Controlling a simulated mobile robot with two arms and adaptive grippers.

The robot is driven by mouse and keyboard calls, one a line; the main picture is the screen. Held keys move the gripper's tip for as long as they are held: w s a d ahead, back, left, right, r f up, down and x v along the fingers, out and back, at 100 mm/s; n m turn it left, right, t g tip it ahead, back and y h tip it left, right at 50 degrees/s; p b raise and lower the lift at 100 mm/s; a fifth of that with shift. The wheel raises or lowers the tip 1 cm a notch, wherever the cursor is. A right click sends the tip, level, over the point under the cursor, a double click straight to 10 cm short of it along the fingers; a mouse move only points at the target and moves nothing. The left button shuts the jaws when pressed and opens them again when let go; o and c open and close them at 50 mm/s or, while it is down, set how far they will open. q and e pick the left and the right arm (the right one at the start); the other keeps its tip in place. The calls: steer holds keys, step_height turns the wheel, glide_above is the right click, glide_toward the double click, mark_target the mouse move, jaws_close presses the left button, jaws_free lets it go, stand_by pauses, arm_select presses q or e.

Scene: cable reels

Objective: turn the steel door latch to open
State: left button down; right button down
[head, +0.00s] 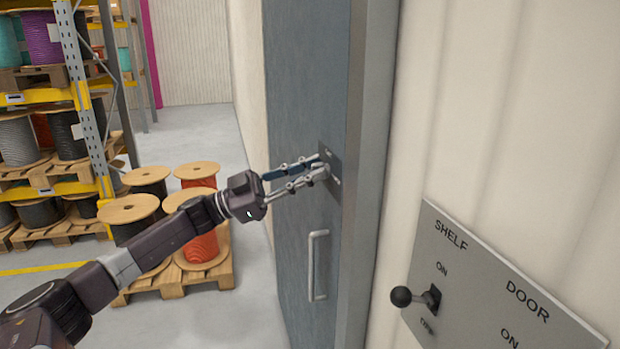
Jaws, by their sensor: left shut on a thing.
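The steel door latch (333,170) sits on a plate near the right edge of the blue-grey door (303,90), above the door's vertical pull handle (317,266). My left gripper (321,168) reaches in from the left and is shut on the latch. Its fingers cover most of the latch, so I cannot tell how far it is turned. The door stands within its grey frame (368,150); I see no clear gap at its edge. My right gripper is not in view.
A wall panel (475,270) marked SHELF and DOOR, with a black-knobbed lever (402,297), is at the lower right. Cable reels (128,214) stand on a pallet (180,277) behind my left arm. A loaded rack (85,100) is at the left. Floor between is clear.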

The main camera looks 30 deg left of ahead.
arm_select(q)
steer(key=shift+s+d+f+m+g+y+b, duration=0.15)
steer(key=shift+m+g, duration=0.9)
steer(key=shift+m, duration=1.6)
steer(key=shift+w+a+m+g+y+b, duration=0.15)
steer(key=shift+m+g, duration=0.95)
steer(key=shift+m, duration=1.6)
steer(key=shift+s+d+f+m+g+b, duration=0.15)
steer(key=shift+m+g, duration=0.9)
steer(key=shift+m, duration=1.6)
steer(key=c, duration=2)
jaws_free()
steer(key=shift+c, duration=0.2)
